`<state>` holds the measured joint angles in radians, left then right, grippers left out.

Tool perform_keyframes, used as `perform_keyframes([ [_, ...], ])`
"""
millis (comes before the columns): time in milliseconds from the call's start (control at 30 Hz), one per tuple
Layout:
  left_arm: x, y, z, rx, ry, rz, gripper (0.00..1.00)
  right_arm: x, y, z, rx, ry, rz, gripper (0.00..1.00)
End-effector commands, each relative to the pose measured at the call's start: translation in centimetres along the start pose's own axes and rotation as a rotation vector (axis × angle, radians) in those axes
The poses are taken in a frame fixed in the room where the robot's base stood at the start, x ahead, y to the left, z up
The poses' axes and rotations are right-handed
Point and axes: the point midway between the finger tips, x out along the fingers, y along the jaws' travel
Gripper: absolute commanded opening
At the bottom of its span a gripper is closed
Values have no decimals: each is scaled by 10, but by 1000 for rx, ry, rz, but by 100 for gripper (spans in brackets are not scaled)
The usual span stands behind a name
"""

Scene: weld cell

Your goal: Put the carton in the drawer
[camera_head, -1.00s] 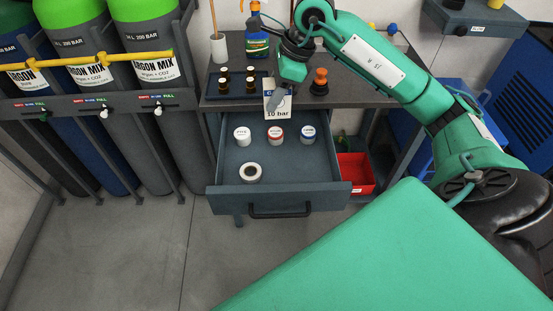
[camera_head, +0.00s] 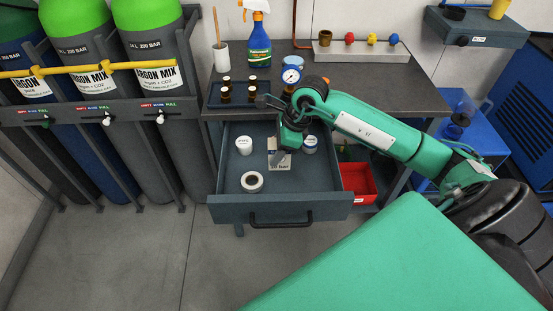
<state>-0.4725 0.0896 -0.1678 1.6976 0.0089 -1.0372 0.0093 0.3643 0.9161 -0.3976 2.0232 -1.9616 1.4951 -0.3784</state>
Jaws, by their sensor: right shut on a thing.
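The carton (camera_head: 273,160) is a small pale box with a "10 bar" label. My right gripper (camera_head: 281,153) is shut on it from above and hides part of it. The carton is over the inside of the open drawer (camera_head: 325,206), near its middle. Whether it touches the drawer floor I cannot tell. My left gripper is not in view.
In the drawer are a white jar (camera_head: 244,146), a blue-banded jar (camera_head: 310,145) and a tape roll (camera_head: 252,181); the front right is bare. The workbench (camera_head: 400,75) holds a bottle tray (camera_head: 232,103), spray bottle (camera_head: 258,45) and gauge (camera_head: 291,76). A red bin (camera_head: 357,180) stands beside the drawer.

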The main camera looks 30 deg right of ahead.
Motion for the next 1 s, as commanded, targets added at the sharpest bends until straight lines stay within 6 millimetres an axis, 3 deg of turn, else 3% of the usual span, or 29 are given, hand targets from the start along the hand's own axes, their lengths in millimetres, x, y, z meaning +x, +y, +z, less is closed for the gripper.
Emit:
perform_keyframes([
  [300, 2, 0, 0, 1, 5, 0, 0, 37, 0, -16, 1, 0, 1, 14],
  [733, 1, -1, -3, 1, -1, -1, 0, 39, 0, -16, 0, 0, 0, 14],
  [767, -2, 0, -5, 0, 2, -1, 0, 39, 0, -16, 0, 1, 0, 45],
  [800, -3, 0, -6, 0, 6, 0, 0, 39, 0, -16, 0, 0, 0, 52],
  [867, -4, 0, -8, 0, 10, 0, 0, 39, 0, -16, 0, 1, 0, 63],
  [1000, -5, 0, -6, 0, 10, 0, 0, 39, 0, -16, 0, 1, 0, 63],
])
